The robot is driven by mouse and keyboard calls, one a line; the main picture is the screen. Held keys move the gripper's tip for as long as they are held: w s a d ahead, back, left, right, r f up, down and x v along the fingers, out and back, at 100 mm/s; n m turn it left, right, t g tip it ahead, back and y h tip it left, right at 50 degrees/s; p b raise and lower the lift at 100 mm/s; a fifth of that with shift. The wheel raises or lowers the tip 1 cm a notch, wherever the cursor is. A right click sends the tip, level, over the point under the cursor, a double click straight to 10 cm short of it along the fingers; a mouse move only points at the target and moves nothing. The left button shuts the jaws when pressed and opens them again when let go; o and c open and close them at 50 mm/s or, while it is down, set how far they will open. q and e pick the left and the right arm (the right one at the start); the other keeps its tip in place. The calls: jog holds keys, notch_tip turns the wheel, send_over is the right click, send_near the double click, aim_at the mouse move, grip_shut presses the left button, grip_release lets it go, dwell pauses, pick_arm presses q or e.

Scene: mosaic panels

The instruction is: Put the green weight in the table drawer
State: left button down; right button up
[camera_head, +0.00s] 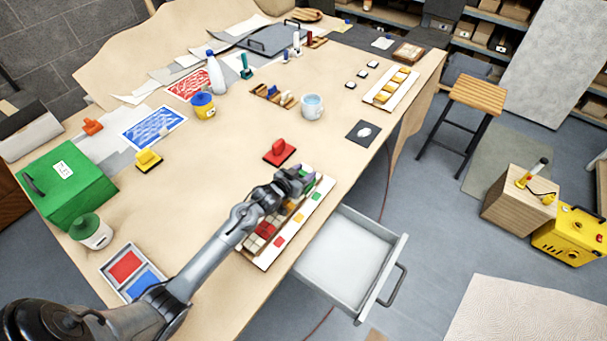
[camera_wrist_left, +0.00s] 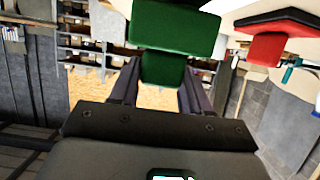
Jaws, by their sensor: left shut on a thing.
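The green weight (camera_wrist_left: 172,35) fills the upper middle of the left wrist view, with its handle between my fingers. My left gripper (camera_head: 300,180) is shut on that handle. In the head view the gripper is above the far end of the mosaic tray (camera_head: 262,262), and the weight is mostly hidden there. The table drawer (camera_head: 340,262) is pulled open at the table's near right edge, below and right of the gripper. Its inside looks empty and its handle (camera_head: 395,288) faces outward. My right gripper is not in view.
A red weight (camera_head: 279,151) stands just beyond the gripper, and a yellow weight (camera_head: 148,160) is farther left. A green box (camera_head: 67,185) is at the left edge. A mug (camera_head: 312,107) and a white bottle (camera_head: 215,75) stand farther back. Floor is free right of the drawer.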

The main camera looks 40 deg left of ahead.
pick_arm(q)
jog(key=shift+f, duration=0.25)
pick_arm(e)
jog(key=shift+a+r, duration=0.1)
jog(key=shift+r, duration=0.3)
pick_arm(q)
jog(key=shift+f, duration=0.25)
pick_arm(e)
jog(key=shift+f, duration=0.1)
pick_arm(q)
jog(key=c, duration=0.5)
grip_release()
jog(key=shift+f, duration=0.1)
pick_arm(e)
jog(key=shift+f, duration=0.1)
